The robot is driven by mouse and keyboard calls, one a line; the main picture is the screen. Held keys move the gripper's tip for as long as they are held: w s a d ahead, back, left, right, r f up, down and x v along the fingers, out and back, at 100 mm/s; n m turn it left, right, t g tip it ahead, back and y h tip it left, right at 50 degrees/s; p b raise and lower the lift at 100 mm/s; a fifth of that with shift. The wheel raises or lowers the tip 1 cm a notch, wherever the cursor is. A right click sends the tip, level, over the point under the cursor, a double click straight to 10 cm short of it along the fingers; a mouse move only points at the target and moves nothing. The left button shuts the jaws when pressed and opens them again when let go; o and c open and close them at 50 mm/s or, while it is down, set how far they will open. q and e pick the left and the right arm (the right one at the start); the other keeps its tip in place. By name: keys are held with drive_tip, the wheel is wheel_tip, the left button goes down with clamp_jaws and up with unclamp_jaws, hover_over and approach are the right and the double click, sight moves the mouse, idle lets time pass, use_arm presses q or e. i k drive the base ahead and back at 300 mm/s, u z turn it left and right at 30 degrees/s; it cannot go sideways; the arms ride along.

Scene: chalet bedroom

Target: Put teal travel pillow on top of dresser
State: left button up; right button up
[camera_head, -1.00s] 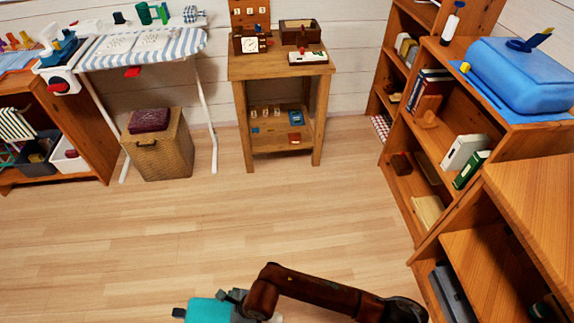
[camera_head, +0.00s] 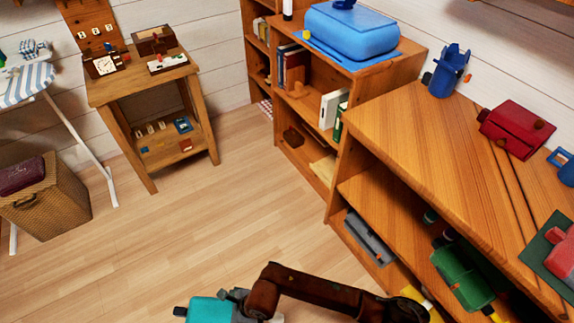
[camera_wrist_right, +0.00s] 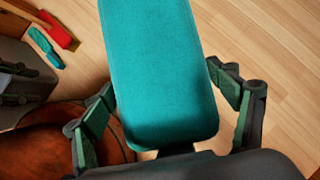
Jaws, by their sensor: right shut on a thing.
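The teal travel pillow (camera_head: 207,310) shows at the bottom edge of the head view, partly cut off. It fills the middle of the right wrist view (camera_wrist_right: 160,75). My right gripper (camera_head: 243,304) is shut on it, with one finger on each side of the pillow in the right wrist view (camera_wrist_right: 168,115). The pillow is held over the floor. No piece is clearly a dresser with drawers; a low wooden unit (camera_head: 395,130) with a broad top and open shelves stands at the right. My left gripper is not in view.
On the unit's top are a blue pitcher (camera_head: 447,72) and a red box (camera_head: 515,130); its left top is bare. A bookcase (camera_head: 375,78) bearing a blue case (camera_head: 350,28) adjoins it. A small table (camera_head: 105,92) and wicker basket (camera_head: 50,205) stand left. Open floor (camera_head: 210,215) lies between.

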sight(442, 158)
drive_tip(key=z, duration=0.7)
drive_tip(key=i, duration=0.4)
